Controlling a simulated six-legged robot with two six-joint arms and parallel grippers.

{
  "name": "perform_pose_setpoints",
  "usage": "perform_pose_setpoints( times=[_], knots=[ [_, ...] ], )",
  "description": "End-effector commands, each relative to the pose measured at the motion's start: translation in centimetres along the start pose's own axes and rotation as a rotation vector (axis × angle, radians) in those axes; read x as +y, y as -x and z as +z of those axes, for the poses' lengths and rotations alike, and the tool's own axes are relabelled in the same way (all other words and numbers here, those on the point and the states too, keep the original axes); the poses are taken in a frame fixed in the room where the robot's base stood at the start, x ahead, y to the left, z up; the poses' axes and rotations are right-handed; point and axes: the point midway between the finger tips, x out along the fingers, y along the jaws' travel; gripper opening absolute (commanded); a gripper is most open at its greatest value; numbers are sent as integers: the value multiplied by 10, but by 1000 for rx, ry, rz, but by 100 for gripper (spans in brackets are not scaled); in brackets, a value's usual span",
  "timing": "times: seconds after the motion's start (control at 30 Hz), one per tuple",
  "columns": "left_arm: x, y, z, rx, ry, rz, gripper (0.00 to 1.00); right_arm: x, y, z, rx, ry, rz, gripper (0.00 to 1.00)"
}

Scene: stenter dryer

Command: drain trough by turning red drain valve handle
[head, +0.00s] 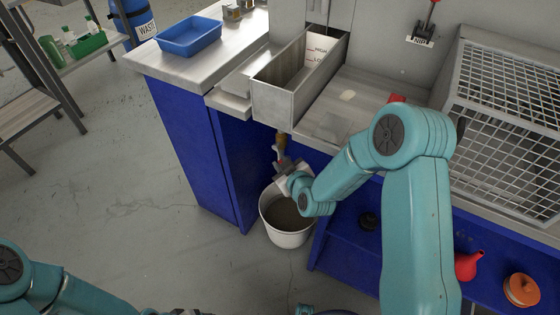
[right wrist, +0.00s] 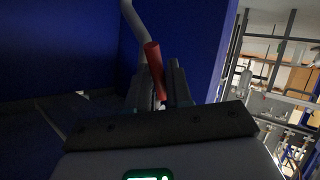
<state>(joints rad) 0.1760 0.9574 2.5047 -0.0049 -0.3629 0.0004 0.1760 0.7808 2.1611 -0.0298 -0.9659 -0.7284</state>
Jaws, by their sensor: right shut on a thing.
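The metal trough (head: 288,98) stands at the bench edge in the head view, with HIGH and LOW marks on its inner wall. A brass-coloured drain fitting (head: 282,141) hangs below it. My right gripper (head: 281,160) is just under this fitting. In the right wrist view the red drain valve handle (right wrist: 153,57) rises at a tilt between the two fingers (right wrist: 160,88), which are shut on it. The valve body is hidden there. My left arm shows at the lower left of the head view, but its gripper is not visible.
A white bucket (head: 287,238) with a dark interior stands on the floor below the drain. A blue tray (head: 189,36) sits on the left bench top. A blue cabinet panel (head: 185,150) borders the gap left of the gripper. A mesh guard (head: 510,120) stands at right.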

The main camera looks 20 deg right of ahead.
Motion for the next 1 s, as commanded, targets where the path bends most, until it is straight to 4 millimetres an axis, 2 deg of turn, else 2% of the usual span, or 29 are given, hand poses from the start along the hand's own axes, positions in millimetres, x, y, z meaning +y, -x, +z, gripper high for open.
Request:
perform_pose_setpoints(
  times=[0.2, 0.73, 0.77, 0.8, 1.0],
  knots=[
    [3, 8, 0, 0, 0, 0, 67, 3, 4, -3, -56, 42, -1, 0],
    [3, 9, 0, 0, 0, 0, 67, 4, 4, -2, -76, 56, -1, 0],
    [3, 9, 0, 0, 0, 0, 67, 4, 4, -2, -76, 56, -1, 26],
    [3, 9, 0, 0, 0, 0, 67, 4, 4, -2, -76, 56, -1, 37],
    [3, 9, 0, 0, 0, 0, 67, 3, 4, -2, -78, 55, -2, 37]
  ],
)
